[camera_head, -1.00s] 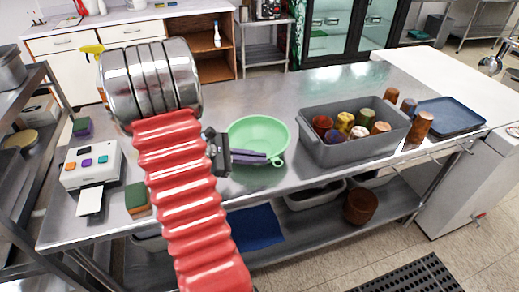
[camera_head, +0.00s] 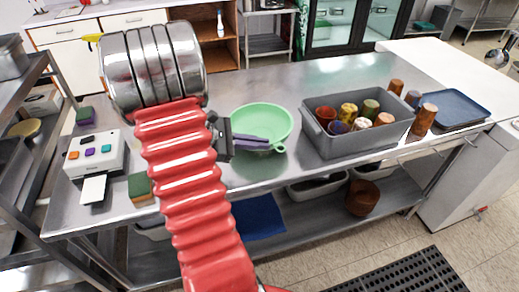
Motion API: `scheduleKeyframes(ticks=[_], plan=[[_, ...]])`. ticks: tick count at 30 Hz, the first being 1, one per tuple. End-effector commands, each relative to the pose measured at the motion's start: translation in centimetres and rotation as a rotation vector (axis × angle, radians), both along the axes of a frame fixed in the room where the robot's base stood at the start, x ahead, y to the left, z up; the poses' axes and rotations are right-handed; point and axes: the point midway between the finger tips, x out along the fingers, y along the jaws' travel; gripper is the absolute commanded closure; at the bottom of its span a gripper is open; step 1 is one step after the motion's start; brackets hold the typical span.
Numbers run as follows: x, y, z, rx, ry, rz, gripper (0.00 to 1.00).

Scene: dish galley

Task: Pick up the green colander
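The green colander (camera_head: 265,118) sits on the steel table, in the middle of the view, with a small round loop on its rim toward the front. My gripper (camera_head: 262,142) reaches in from the left, its purple fingers over the colander's near left rim. The fingers look close together, and whether a gap or the rim lies between them cannot be made out. The colander looks level. My arm hides the part of the table left of it.
A grey bin (camera_head: 357,141) with several cups stands close to the colander's right. A blue tray (camera_head: 454,108) lies at the far right. A white label printer (camera_head: 95,155) and a green sponge (camera_head: 139,186) are at the left. Steel table (camera_head: 300,88) is clear behind the colander.

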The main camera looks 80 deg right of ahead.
Motion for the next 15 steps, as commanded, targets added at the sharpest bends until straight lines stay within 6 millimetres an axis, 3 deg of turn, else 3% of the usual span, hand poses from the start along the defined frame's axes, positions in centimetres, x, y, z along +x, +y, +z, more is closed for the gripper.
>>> scheduleKeyframes(ticks=[15], plan=[[0.0, 0.0, 11.1, -0.005, -0.003, -0.001, 1.0]])
